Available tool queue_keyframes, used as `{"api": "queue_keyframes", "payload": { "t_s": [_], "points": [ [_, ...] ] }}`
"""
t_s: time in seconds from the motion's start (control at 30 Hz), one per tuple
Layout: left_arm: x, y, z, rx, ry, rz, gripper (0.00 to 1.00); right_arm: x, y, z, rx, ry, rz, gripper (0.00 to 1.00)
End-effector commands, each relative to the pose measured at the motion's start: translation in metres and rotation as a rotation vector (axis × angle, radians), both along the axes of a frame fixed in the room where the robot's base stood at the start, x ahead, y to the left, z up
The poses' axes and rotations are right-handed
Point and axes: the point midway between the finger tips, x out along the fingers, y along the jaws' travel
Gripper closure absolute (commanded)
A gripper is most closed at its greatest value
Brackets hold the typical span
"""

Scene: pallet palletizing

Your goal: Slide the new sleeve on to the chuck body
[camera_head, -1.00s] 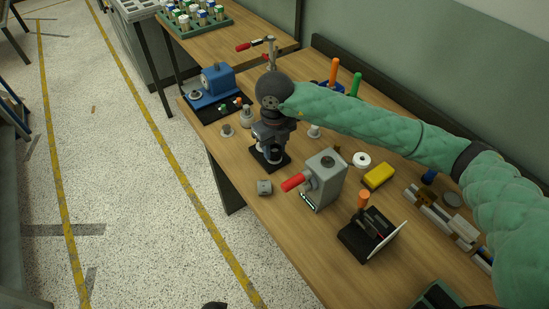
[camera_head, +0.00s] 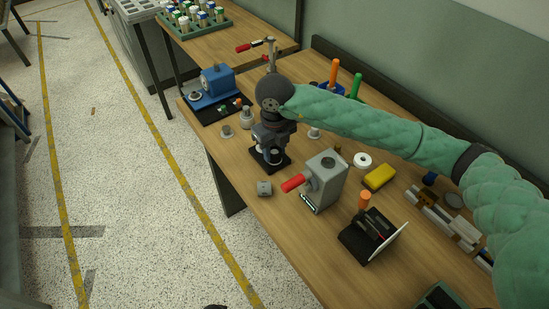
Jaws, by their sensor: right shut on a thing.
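My right gripper (camera_head: 268,151) reaches in from the right and points down over a small black base plate (camera_head: 283,165) on the bench. It is shut on a small pale metal piece (camera_head: 275,157), which looks like the sleeve. The piece is low, just above or at the plate. The gripper and wrist hide most of it, and I cannot make out the chuck body under it or tell whether the sleeve is around it. My left gripper is not in view.
A grey press-like box (camera_head: 325,180) with a red handle stands close to the right gripper. A small grey block (camera_head: 264,188) lies near the bench's front edge. Small metal parts (camera_head: 247,119), a blue machine (camera_head: 217,82) and a yellow block (camera_head: 378,177) are around it.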

Motion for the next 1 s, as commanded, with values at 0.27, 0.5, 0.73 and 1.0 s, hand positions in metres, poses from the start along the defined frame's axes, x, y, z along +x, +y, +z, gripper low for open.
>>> {"api": "queue_keyframes", "payload": {
  "t_s": [0.27,0.5,0.73,1.0],
  "points": [
    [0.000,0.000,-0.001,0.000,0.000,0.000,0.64,0.000,0.000,-0.001,0.000,0.000,0.000,0.61],
    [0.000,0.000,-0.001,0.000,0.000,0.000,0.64,0.000,0.000,-0.001,0.000,0.000,0.000,0.39],
    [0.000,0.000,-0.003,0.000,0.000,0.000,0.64,0.000,0.000,0.002,0.001,-0.001,0.000,0.39],
    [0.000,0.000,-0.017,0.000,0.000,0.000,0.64,0.001,0.000,0.037,0.001,-0.003,0.001,0.39]
  ]
}}
